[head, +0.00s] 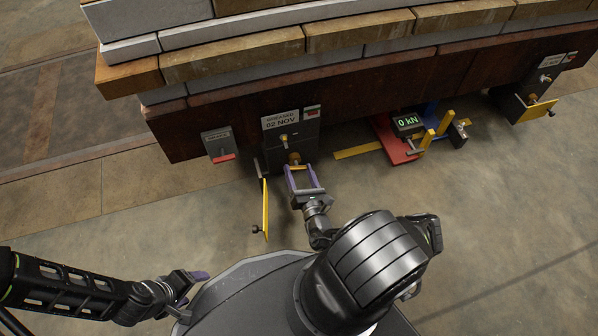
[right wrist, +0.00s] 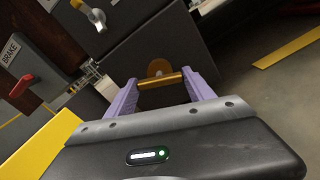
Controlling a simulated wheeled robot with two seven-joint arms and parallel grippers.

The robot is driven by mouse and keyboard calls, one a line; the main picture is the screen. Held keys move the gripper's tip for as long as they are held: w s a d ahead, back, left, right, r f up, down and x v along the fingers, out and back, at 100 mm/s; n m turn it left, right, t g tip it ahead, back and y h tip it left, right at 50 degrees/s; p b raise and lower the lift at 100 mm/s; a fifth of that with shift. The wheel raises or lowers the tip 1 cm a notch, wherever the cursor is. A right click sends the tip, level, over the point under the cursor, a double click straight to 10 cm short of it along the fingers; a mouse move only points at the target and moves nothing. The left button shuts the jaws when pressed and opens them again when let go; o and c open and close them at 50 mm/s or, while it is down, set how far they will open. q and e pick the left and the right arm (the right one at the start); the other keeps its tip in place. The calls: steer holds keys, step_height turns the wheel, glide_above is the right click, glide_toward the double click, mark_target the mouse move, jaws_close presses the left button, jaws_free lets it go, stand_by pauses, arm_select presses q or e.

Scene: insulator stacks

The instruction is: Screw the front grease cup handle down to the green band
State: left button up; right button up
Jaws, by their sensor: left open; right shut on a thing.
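The front grease cup (head: 294,158) is a small brass fitting on a dark housing (head: 303,140), under a plate reading "GREASED 02 NOV". Its brass T-shaped handle (right wrist: 160,81) shows in the right wrist view, with a rounded brass piece behind it. My right gripper (head: 302,178) is shut on the handle, with its purple fingers (right wrist: 161,87) at the two ends of the bar. I cannot make out a green band in either view. My left gripper (head: 192,285) is open and empty, low above my base and far from the cup.
A yellow-faced door (head: 265,208) hangs open just left of my right gripper. A brake box (head: 217,142) with a red lever is further left. A red jack (head: 393,142) with a "0 kN" display and a similar housing (head: 517,107) stand right. Floor between is mostly clear.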

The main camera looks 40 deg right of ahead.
stand_by(0.3)
steer(key=o, duration=1.4)
steer(key=shift+s, duration=0.15)
